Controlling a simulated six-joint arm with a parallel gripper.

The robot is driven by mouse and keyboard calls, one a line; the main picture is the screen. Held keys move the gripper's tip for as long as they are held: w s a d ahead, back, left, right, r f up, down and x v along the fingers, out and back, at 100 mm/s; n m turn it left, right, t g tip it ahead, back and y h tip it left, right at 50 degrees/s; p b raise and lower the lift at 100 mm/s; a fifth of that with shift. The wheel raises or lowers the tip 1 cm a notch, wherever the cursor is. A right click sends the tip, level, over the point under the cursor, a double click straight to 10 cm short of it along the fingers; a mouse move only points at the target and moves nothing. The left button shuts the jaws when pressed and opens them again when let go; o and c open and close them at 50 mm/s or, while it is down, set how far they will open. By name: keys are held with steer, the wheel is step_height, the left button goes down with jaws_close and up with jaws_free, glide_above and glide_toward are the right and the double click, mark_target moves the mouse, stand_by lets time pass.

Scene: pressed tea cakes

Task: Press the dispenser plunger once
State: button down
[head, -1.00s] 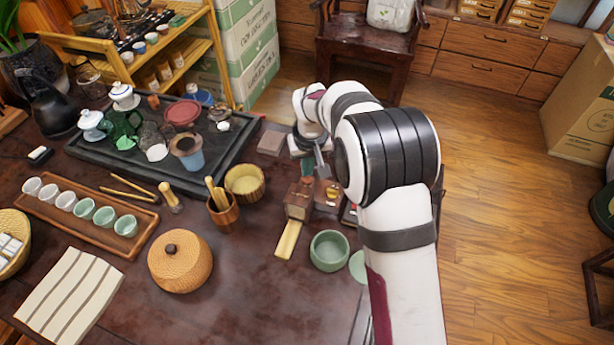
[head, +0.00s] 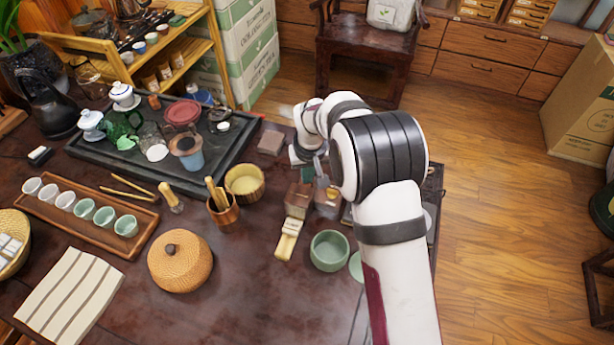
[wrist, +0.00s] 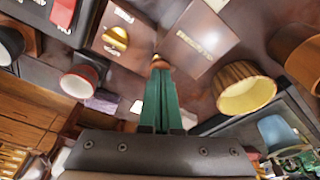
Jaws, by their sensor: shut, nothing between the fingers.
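The dispenser (head: 298,199) is a dark wooden box with a pale wooden chute (head: 285,247) at its front. A small pale piece (head: 292,225) shows on the chute. What looks like the same box, with a label on its top (wrist: 200,38), shows in the wrist view. My gripper (wrist: 160,68) has its green fingers shut together and empty. In the head view, my arm partly hides the area behind the dispenser.
A box with a gold knob (wrist: 115,39) stands beside the dispenser. A bamboo bowl (head: 245,181), a tool holder (head: 223,211) and a green bowl (head: 329,250) are close by. A lidded basket (head: 180,262) stands at the front. Bare table lies between it and the chute.

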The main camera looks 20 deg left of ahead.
steer(key=shift+f, duration=0.15)
steer(key=shift+r, duration=2.75)
